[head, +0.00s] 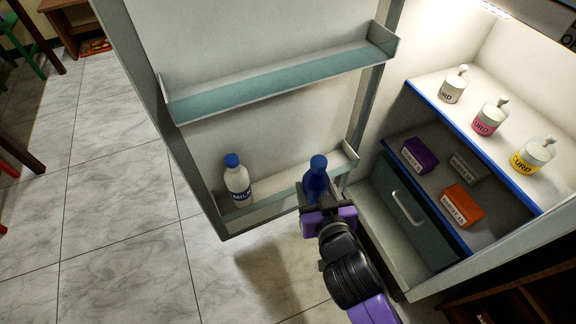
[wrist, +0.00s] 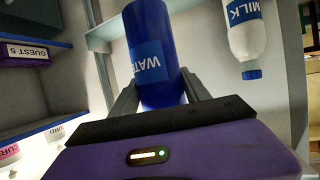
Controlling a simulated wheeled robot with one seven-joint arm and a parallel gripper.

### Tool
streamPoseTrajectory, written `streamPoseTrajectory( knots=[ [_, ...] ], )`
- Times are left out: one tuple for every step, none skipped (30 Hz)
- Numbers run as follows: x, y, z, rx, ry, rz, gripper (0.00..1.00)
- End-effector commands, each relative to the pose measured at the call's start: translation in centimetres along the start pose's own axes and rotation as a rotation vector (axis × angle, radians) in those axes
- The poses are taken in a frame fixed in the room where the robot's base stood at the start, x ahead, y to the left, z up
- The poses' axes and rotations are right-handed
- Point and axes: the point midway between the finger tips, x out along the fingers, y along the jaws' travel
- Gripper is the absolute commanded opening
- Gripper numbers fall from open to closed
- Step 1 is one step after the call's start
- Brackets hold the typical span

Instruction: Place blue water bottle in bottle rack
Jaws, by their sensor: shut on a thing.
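The blue water bottle (head: 316,178) is upright at the right part of the lower door rack (head: 268,200) in the head view. In the wrist view the bottle (wrist: 152,45) fills the space between the two fingers, with part of its label showing. My gripper (wrist: 163,95) is shut on the blue bottle; it also shows from behind in the head view (head: 322,203). The bottle's lower part is hidden by my gripper in the head view, so I cannot tell whether its base touches the rack floor.
A milk bottle (head: 237,181) stands at the left of the lower rack. An empty upper door rack (head: 280,78) is above. The fridge shelves at right hold curd jars (head: 487,118) and small boxes (head: 462,204). A drawer (head: 405,205) is beside my gripper. Rack room lies between the bottles.

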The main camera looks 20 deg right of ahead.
Motion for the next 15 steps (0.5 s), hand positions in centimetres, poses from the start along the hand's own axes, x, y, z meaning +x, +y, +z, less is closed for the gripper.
streamPoseTrajectory(
  knots=[
    [1.1,-0.4,-0.7,0.001,0.007,-0.002,0.00],
    [1.7,-0.6,-0.9,0.001,0.007,-0.002,0.00],
    [2.5,-0.9,-1.3,0.000,0.008,-0.002,0.00],
    [3.0,-1.1,-1.6,0.000,0.008,-0.003,0.00],
    [3.6,-1.2,-1.7,-0.001,0.008,-0.002,0.00],
    [4.4,-1.5,-2.1,-0.001,0.007,-0.002,0.00],
    [5.0,-1.7,-2.3,-0.001,0.007,-0.002,0.00],
    [5.6,-1.9,-2.6,0.000,0.007,-0.002,0.00],
    [6.4,-2.1,-2.9,0.000,0.007,-0.003,0.00],
    [7.0,-2.3,-3.1,0.000,0.007,-0.003,0.00],
    [7.5,-2.5,-3.4,0.000,0.008,-0.002,0.00],
    [8.3,-2.7,-3.7,0.000,0.007,-0.002,0.00],
    [8.9,-2.9,-3.9,0.000,0.006,-0.002,0.00],
    [9.5,-3.0,-4.1,0.000,0.007,-0.002,0.00],
    [10.2,-3.2,-4.4,0.000,0.006,-0.001,0.00]
  ],
)
